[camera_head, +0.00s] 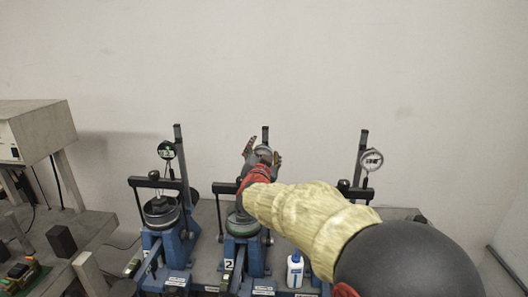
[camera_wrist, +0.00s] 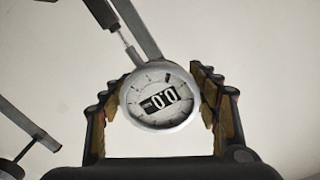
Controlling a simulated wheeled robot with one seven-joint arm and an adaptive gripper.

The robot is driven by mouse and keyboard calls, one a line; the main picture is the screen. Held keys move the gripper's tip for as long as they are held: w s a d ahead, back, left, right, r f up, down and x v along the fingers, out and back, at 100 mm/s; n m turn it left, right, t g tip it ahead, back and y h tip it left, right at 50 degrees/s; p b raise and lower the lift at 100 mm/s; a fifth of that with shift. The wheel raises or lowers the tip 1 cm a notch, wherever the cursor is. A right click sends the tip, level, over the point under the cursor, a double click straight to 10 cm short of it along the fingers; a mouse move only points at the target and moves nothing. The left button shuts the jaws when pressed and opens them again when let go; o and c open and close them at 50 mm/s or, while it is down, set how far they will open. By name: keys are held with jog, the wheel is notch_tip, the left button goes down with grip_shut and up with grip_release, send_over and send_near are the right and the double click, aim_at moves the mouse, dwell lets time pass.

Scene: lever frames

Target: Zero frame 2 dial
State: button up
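Frame 2 (camera_head: 243,255) is the middle blue lever frame in the head view, marked with a "2" label. Its dial (camera_wrist: 160,97) fills the middle of the wrist view, a round gauge with a dark display that seems to read 0.0, tilted. My gripper (camera_wrist: 160,92) is open, with one finger on each side of the dial. Whether the fingers touch the dial's rim I cannot tell. In the head view my gripper (camera_head: 262,152) is at the dial's height in front of the middle post, and my arm hides much of the frame.
A frame with a dark-faced dial (camera_head: 166,150) stands to the left. Another with a pale dial (camera_head: 371,160) stands to the right, partly behind my arm. A white bottle (camera_head: 295,270) stands on the bench. A table with a box (camera_head: 40,130) is at far left.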

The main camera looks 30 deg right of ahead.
jog(key=shift+o, duration=1.1)
jog(key=v, duration=1.2)
